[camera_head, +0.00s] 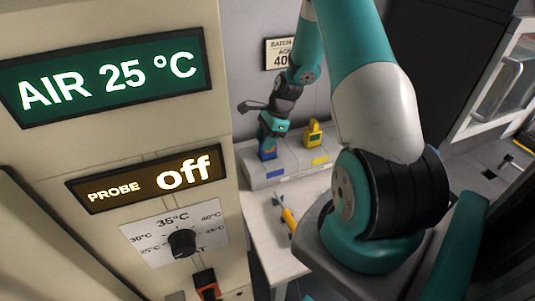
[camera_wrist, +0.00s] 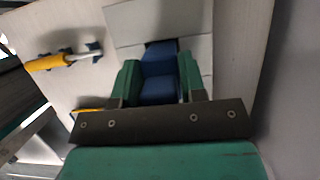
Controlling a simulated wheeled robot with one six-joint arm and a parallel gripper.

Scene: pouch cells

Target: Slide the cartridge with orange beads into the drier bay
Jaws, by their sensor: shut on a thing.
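My gripper (camera_head: 268,147) points down over the grey block (camera_head: 288,176) on the table, with its jaws shut on a blue thing (camera_head: 266,156). The blue thing also shows between the two green fingers in the wrist view (camera_wrist: 158,72). It is at the block's left part, above a blue label; I cannot tell whether it is seated or just raised. A yellow thing (camera_head: 313,134) with a dark patch stands upright on the block to the right, apart from my gripper. I cannot make out orange beads in either one.
A beige cabinet at left has an "AIR 25 °C" display (camera_head: 108,78), a "PROBE off" display (camera_head: 150,180) and a dial (camera_head: 182,243). A yellow-handled tool (camera_wrist: 45,62) lies on the pale table (camera_head: 262,222). A framed card (camera_head: 279,54) hangs behind.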

